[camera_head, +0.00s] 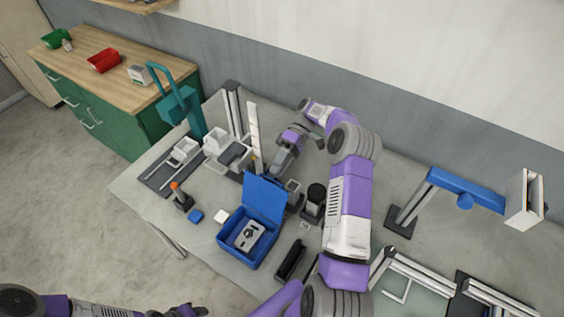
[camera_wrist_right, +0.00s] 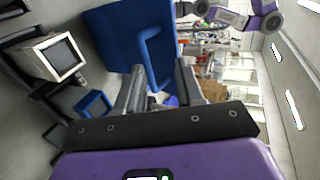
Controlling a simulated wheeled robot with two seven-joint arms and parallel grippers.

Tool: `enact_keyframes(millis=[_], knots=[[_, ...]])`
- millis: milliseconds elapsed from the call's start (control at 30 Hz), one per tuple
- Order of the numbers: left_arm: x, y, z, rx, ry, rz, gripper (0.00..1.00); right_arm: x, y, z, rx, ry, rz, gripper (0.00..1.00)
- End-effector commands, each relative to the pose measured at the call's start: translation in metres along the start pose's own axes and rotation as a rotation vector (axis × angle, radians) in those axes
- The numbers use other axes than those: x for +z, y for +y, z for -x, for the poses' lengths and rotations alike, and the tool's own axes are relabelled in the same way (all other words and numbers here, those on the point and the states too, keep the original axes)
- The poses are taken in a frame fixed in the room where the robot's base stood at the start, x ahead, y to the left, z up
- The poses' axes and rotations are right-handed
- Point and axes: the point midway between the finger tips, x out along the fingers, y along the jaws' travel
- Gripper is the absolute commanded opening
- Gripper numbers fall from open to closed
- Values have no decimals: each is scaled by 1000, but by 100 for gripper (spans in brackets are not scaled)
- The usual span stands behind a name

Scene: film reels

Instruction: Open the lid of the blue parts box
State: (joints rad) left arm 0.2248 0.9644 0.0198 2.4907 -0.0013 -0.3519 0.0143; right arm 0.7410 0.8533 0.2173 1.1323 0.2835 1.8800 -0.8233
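The blue parts box (camera_head: 230,244) stands on the grey table in the head view, with a grey part (camera_head: 248,236) inside. Its lid (camera_head: 264,199) stands raised, tilted back at the far side of the box. In the right wrist view the lid (camera_wrist_right: 112,35) shows large, with its blue handle (camera_wrist_right: 150,52) just beyond my fingers. My right gripper (camera_head: 278,171) is behind the lid's top edge. Its fingers (camera_wrist_right: 160,82) are apart, and I see no clear grip on the handle. My left gripper (camera_head: 186,311) is at the bottom edge, partly cut off, away from the box.
A black cylinder (camera_head: 314,200) and a black tray (camera_head: 290,260) stand right of the box. A small blue block (camera_head: 196,216) and an orange-topped tool (camera_head: 180,195) lie left. A teal press (camera_head: 184,106) is at the far left. A blue-armed stand (camera_head: 452,188) is at right.

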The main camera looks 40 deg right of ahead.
Motion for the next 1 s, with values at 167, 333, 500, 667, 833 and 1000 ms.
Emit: enact_keyframes(millis=[167,333,500,667,833,1000], knots=[[0,-1,-2,0,0,0,43,0,2,16,1,1,-2,37],[0,-1,-2,0,0,0,43,0,1,22,0,0,-2,37],[0,-1,-2,0,0,0,43,1,1,24,0,0,-2,37],[0,-1,-2,0,0,0,43,0,1,23,0,0,-3,31],[0,0,1,0,0,0,43,0,-1,24,20,0,-87,5],[0,3,7,0,0,0,43,0,-6,27,87,13,-368,0]])
